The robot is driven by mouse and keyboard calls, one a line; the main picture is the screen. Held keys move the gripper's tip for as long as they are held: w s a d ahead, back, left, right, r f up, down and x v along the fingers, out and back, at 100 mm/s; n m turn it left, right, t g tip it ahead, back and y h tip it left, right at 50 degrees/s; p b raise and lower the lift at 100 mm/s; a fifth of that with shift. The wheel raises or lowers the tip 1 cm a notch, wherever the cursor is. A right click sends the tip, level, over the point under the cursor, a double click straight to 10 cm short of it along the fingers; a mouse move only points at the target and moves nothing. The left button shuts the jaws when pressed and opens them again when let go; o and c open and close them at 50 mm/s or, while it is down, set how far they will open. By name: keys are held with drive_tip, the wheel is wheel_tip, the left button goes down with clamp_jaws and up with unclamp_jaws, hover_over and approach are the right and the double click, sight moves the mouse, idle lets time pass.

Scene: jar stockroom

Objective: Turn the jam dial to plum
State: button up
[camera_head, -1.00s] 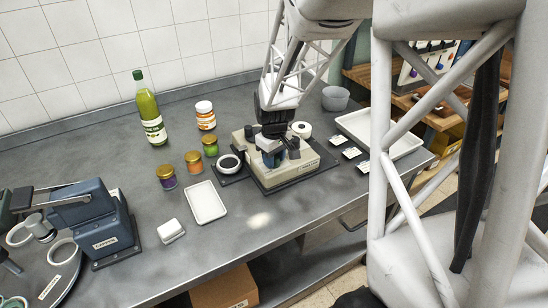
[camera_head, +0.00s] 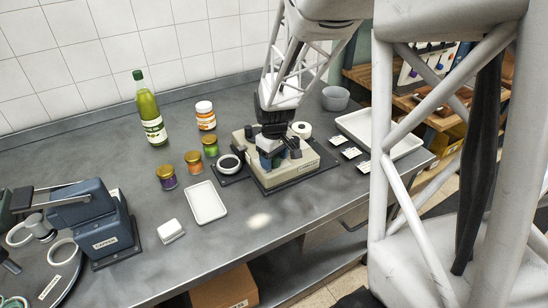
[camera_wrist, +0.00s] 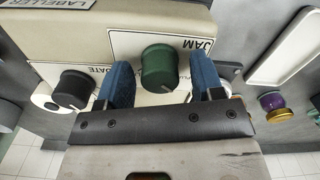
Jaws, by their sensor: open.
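The labeller (camera_head: 290,178) is a cream machine on a dark base on the grey counter; its front also shows in the wrist view (camera_wrist: 95,42). Its green jam dial (camera_wrist: 158,66), marked JAM, shows in the wrist view with a pointer ridge. My gripper (camera_wrist: 163,78) is open, with one blue finger on each side of the green dial and small gaps visible. In the head view my gripper (camera_head: 281,155) is down at the labeller and hides the dial. No plum mark is readable.
A black dial (camera_wrist: 73,89) marked DATE sits left of my fingers in the wrist view. Small jars with purple (camera_head: 167,181), orange (camera_head: 194,166) and green (camera_head: 210,149) contents stand left of the labeller. A white tray (camera_head: 205,202) lies in front of them.

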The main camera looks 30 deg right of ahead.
sight(273, 158)
drive_tip(key=shift+r, duration=3.9)
drive_tip(key=shift+s+a+r, duration=0.2)
drive_tip(key=s+a+r+m+t, duration=0.1)
drive_tip(key=s+a+r, duration=0.3)
drive_tip(key=s+a, duration=0.3)
drive_tip(key=s+a+r+m+t, duration=0.1)
drive_tip(key=s+a+r, duration=0.4)
drive_tip(key=s, duration=1)
drive_tip(key=shift+s+a+r+m+t, duration=0.25)
drive_tip(key=shift+a+m, duration=0.45)
drive_tip(key=shift+a, duration=0.8)
drive_tip(key=shift+o, duration=0.4)
drive_tip(key=shift+w, duration=0.1)
